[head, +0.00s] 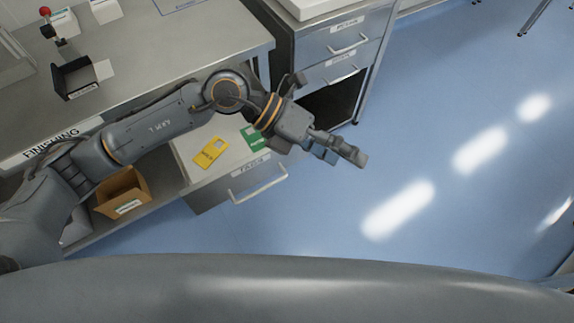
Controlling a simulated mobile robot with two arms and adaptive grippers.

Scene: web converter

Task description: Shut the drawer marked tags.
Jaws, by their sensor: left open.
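An open drawer (221,187) sticks out from under the grey bench, with a bar handle (258,188) on its front. Its label is too small to read surely, so I cannot confirm that it says tags. A yellow tag (211,152) and a green tag (256,137) lie inside it; my left arm hides part of its inside. My left gripper (341,153) is open and empty, out over the floor to the right of the drawer front and apart from the handle. My right gripper is not in view.
A cabinet (349,44) with two shut, labelled drawers stands at the upper right, above a dark open space. A cardboard box (123,191) sits on a shelf below the bench marked FINISHING (52,143). The blue floor (460,200) at the right is clear.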

